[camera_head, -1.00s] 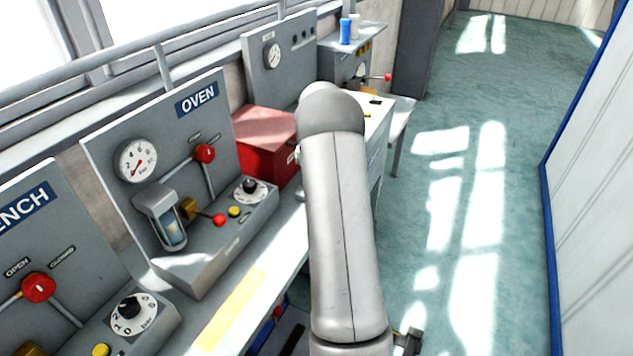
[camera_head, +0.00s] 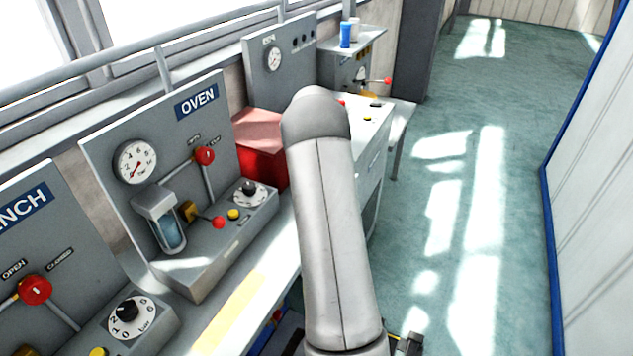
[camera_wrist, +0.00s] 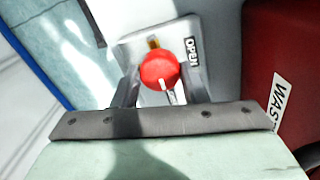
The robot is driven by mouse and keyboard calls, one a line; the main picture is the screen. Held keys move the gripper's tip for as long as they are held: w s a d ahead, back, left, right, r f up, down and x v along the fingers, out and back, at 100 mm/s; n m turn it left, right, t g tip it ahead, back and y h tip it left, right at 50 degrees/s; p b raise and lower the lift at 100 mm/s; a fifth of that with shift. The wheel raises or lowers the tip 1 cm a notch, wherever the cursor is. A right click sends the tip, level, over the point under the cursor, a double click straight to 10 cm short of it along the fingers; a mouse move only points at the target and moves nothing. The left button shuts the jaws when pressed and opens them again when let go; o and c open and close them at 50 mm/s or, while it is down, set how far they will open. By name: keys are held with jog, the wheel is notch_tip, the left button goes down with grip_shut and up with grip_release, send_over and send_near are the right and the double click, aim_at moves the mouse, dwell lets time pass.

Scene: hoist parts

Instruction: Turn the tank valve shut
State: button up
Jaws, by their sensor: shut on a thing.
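In the wrist view, the valve's round red knob (camera_wrist: 159,70) sits on a light grey plate (camera_wrist: 135,47) marked OPEN on its right side. A white mark shows on the knob's near edge, and a brass-coloured piece shows just behind it. My gripper (camera_wrist: 160,80) has one finger on each side of the knob and is shut on it. The lower part of the valve is partly hidden by the knob and gripper. In the head view my own arm covers the middle, and neither the gripper nor this knob can be made out.
A red box (camera_head: 262,160), lettered WAS, stands close right of the valve in the wrist view (camera_wrist: 285,50). The OVEN panel (camera_head: 110,150) has its own red knobs, gauge and dial. Another panel stands at left. The green floor (camera_head: 415,200) right of my arm is clear.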

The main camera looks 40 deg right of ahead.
jog(key=o, duration=1)
jog(key=shift+r, duration=0.1)
notch_tip(320, 180, up, 17)
jog(key=shift+r+b, duration=0.15)
jog(key=shift+b, duration=0.2)
jog(key=s+a+n, duration=0.4)
jog(key=s+a, duration=0.2)
jog(key=a, duration=0.6)
jog(key=s+a+n, duration=0.4)
jog(key=s+a, duration=0.2)
jog(key=a, duration=0.6)
jog(key=s+a+f+n, duration=0.2)
jog(key=s+a, duration=0.1)
jog(key=s, duration=0.2)
jog(key=s+a+f+n, duration=0.3)
jog(key=s+a, duration=0.1)
jog(key=s, duration=0.2)
jog(key=s+a+f+n, duration=0.2)
jog(key=s+a+f, duration=0.1)
jog(key=s, duration=0.3)
jog(key=shift+a+f+n, duration=0.1)
jog(key=shift+a+n, duration=0.1)
jog(key=shift+n, duration=0.1)
